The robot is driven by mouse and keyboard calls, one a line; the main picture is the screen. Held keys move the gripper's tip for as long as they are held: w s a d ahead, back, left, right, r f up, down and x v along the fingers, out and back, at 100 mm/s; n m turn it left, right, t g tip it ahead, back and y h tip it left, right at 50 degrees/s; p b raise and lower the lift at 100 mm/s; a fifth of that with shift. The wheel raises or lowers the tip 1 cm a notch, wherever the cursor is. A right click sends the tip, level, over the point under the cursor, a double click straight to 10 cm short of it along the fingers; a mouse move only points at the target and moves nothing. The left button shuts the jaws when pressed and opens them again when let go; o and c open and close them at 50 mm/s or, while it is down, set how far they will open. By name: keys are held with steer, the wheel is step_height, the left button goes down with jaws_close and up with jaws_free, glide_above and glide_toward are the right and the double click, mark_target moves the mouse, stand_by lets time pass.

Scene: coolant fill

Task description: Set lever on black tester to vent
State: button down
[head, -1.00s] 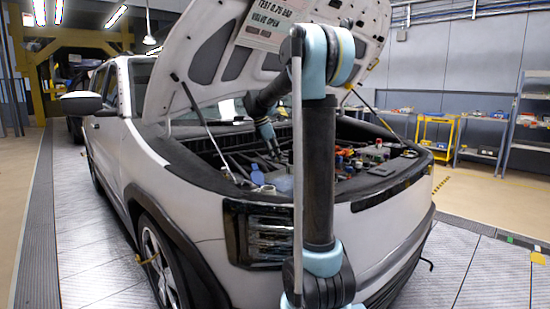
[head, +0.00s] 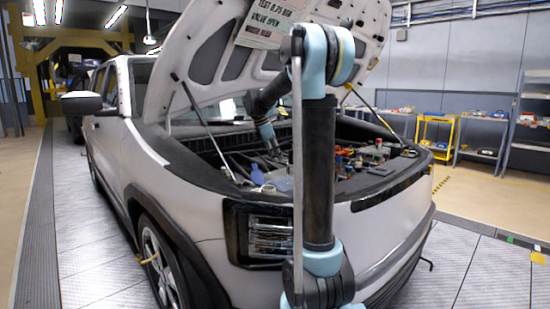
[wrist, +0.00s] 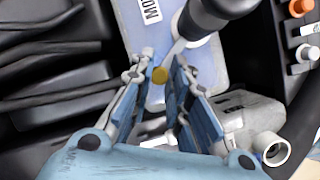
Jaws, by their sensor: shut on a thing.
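The black tester (wrist: 222,8) shows at the top of the wrist view as a dark rounded body above a pale translucent tank (wrist: 145,30). Its thin grey lever (wrist: 176,50) slants down and left to a yellow round tip (wrist: 159,75). My gripper (wrist: 163,68) has its blue-padded fingers on either side of the lever, near the yellow tip, and is shut on it. Exact finger contact is hard to see. In the head view my gripper reaches into the engine bay, and the tester and lever are too small or hidden to make out.
Black ribbed hoses (wrist: 45,50) lie left of my gripper. A grey box (wrist: 240,112) and a white pipe end (wrist: 271,148) are close on the right. The raised bonnet (head: 190,60) and its prop (head: 205,130) stand over the bay.

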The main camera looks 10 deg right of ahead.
steer(key=shift+w, duration=0.15)
steer(key=c, duration=1.5)
jaws_free()
steer(key=v, duration=1.2)
